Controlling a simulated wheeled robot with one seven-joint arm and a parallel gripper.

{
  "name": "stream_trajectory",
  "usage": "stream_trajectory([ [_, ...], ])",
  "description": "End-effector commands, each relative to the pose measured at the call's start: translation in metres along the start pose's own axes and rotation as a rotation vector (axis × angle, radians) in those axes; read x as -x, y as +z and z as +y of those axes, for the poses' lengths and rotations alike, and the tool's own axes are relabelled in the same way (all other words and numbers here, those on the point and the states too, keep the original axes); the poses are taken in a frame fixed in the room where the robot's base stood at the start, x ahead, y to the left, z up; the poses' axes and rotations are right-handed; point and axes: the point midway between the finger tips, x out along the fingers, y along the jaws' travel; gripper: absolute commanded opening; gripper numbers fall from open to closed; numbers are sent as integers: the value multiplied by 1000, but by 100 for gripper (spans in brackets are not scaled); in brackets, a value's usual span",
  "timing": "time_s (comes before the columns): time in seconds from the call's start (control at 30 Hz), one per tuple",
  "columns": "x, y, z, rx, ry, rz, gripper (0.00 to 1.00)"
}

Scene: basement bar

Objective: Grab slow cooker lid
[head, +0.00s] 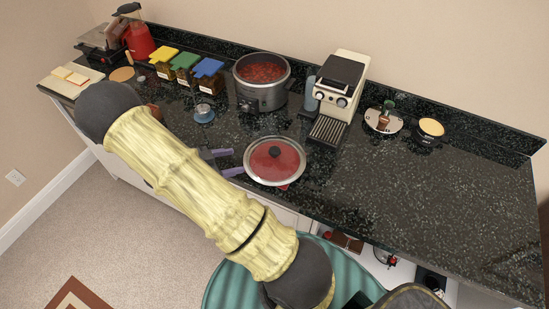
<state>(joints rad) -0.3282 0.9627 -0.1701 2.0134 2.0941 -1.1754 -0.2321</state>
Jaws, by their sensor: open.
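The slow cooker lid (259,164) is a round glass disc with a metal rim and a black knob. It lies near the front edge of the dark counter, with something red showing through and under it. The slow cooker (262,97) stands behind it, uncovered, with red chunky food inside. My gripper (236,162) is just left of the lid, its two purple fingers apart and pointing at the lid's left side. Nothing shows between them. Whether a fingertip touches the rim is unclear. My arm hides the gripper's rear part.
A coffee machine (340,85) stands right of the cooker. Several colored-lid jars (185,68) and a small blue-grey item (204,113) are to the left. A plate (372,122) and a small black pot (428,130) stand farther right. The counter's right end (460,200) is clear.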

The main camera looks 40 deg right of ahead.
Motion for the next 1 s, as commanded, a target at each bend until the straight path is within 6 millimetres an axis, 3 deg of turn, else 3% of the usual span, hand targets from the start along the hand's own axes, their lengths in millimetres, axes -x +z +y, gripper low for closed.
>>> stream_trajectory([
  [0.6, -104, -3, 0, 2, 2, 2, 61],
  [0.73, -114, -2, 0, 1, 0, 0, 61],
  [1.0, -114, -1, 0, 0, 0, 0, 61],
])
